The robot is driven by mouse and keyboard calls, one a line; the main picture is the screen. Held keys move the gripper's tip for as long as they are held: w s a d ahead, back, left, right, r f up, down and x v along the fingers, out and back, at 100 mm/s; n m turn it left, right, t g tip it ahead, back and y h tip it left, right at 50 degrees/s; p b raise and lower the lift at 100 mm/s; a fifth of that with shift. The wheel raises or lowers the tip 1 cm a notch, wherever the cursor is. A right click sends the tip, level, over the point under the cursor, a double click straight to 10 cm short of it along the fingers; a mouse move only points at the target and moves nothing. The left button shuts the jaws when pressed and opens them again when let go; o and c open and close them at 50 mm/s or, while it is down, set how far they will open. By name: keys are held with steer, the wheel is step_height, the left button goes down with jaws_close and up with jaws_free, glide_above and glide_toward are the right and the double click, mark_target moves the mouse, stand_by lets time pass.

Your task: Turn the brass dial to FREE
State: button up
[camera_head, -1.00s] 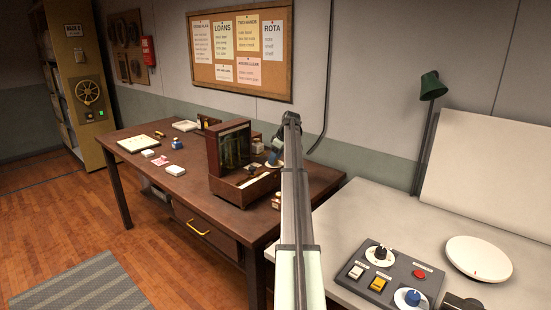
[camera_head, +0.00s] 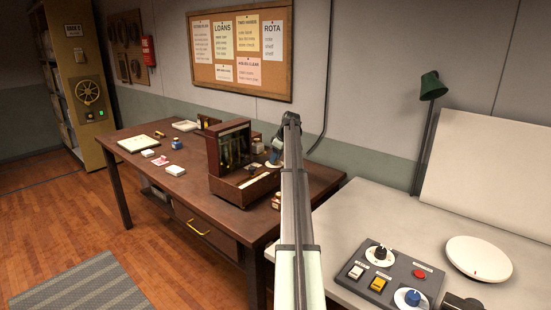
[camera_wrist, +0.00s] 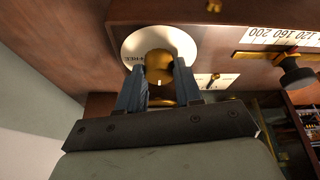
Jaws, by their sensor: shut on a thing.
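The brass dial (camera_wrist: 159,62) sits on a round white plate (camera_wrist: 182,42) on a brown wooden face in the wrist view. My gripper (camera_wrist: 160,76) is shut on the dial, with one blue-grey finger on each side of it. Dark lettering that looks like FREE, upside down, shows on the plate to the left of the dial. A small white mark shows on the dial's near edge. In the head view the wooden cabinet (camera_head: 228,147) stands on the desk, and I cannot make out the dial there.
In the wrist view a numbered scale (camera_wrist: 285,37), a brass bar and a dark knob (camera_wrist: 297,74) lie right of the dial. In the head view small items lie on the brown desk (camera_head: 200,197). A control panel (camera_head: 388,278) sits on the pale table at right.

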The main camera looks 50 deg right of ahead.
steer(key=m, duration=0.2)
steer(key=m+h, duration=0.1)
steer(key=shift+a+m+h, duration=0.2)
steer(key=shift+m+h, duration=0.1)
steer(key=shift+m, duration=0.1)
steer(key=m+h, duration=0.1)
steer(key=m, duration=0.3)
steer(key=shift+w+m+g+h, duration=0.15)
steer(key=shift+m+g+h, duration=0.15)
steer(key=shift+g+h, duration=0.1)
steer(key=m+g+h, duration=0.1)
steer(key=m, duration=0.3)
steer(key=shift+w+a, duration=0.1)
steer(key=m+g, duration=0.1)
steer(key=m, duration=0.1)
steer(key=m+g, duration=0.1)
steer(key=m, duration=0.2)
steer(key=shift+w+h, duration=0.1)
steer(key=shift+h, duration=0.3)
steer(key=shift+m, duration=0.3)
steer(key=o, duration=1)
steer(key=shift+o, duration=0.2)
